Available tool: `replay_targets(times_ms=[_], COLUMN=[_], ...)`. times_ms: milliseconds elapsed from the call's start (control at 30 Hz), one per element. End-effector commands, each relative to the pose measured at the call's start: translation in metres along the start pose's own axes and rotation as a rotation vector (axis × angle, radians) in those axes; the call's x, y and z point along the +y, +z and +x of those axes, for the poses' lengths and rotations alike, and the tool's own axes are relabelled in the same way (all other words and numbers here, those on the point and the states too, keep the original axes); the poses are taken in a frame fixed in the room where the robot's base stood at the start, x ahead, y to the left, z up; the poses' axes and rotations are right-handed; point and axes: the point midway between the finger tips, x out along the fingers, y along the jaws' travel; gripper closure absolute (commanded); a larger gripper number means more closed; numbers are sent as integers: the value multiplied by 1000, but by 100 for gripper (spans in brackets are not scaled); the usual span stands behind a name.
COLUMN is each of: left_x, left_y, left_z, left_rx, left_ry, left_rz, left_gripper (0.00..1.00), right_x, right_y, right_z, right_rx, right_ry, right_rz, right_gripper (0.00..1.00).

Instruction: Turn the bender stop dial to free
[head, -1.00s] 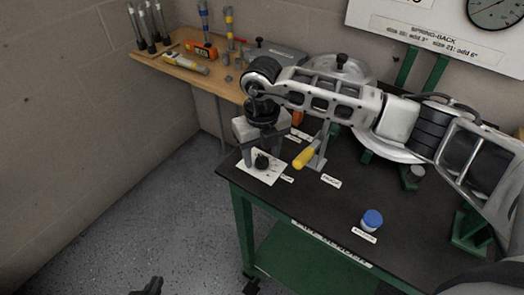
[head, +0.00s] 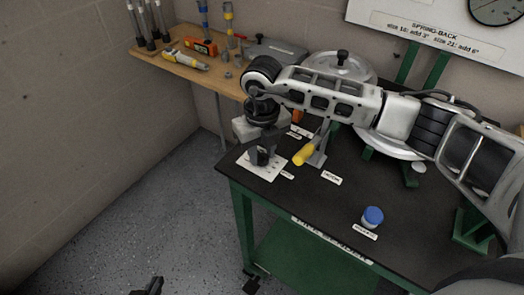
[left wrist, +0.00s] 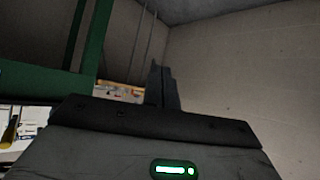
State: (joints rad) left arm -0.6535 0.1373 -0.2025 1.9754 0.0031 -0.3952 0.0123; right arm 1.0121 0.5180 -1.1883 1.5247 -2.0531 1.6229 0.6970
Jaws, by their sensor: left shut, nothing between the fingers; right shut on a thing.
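The stop dial is a small black knob (head: 263,158) on a white marked plate (head: 273,171) at the front left corner of the black bench. My right gripper (head: 261,154) points down over the plate and is shut on the knob, which its fingers partly hide. The dial's pointer and marks are too small to read. My left gripper (head: 152,285) is shut and empty, low at the bottom edge of the head view, over the floor and apart from the bench. Its fingers also show in the left wrist view (left wrist: 161,85).
A yellow-handled lever (head: 305,154) stands right of the plate, close to my right gripper. A blue-capped jar (head: 372,217) stands on the bench (head: 320,210) near its front edge. A wooden shelf (head: 190,68) with tools is at the back left. The floor at left is clear.

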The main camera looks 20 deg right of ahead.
Motion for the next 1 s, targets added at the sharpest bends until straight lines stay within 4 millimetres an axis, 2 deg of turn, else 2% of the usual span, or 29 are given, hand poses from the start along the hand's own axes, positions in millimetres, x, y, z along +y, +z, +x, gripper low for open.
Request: replay_targets(times_ms=[567, 1000], left_x=[8, 12], left_y=[21, 22], left_z=[21, 31], left_rx=[16, 68], left_ry=[28, 53], left_rz=[-4, -51], left_gripper=[100, 100], right_x=[0, 0], right_y=[1, 1], right_z=[3, 1], right_rx=[-5, -4], right_ry=[-2, -2], right_rz=[-483, -839], right_gripper=[93, 93])
